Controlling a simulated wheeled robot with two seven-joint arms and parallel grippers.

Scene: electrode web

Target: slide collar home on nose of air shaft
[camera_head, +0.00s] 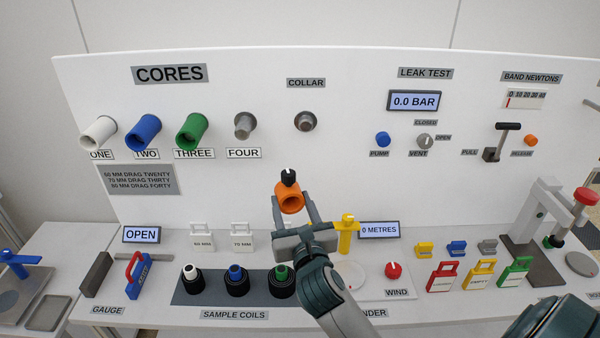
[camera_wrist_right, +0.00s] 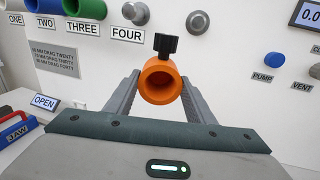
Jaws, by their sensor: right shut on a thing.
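The orange collar (camera_head: 290,199) with a black knob on top is held between the fingers of my right gripper (camera_head: 291,205), which is shut on it. In the right wrist view the collar (camera_wrist_right: 160,82) sits upright between the two grey fingers, its round bore facing the camera. The grey peg under the COLLAR label (camera_head: 305,121) is bare, above and behind the held collar. It also shows in the right wrist view (camera_wrist_right: 198,23). Another grey shaft stub (camera_head: 244,125) sticks out above the FOUR label; which one is the air shaft nose, I cannot tell. My left gripper is not in view.
White (camera_head: 99,132), blue (camera_head: 144,132) and green (camera_head: 192,131) cores sit on pegs at the left of the panel. Sample coils stand on a dark tray (camera_head: 215,295) below. A yellow upright piece (camera_head: 347,235) stands just right of my right gripper. The panel between collar and pegs is clear.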

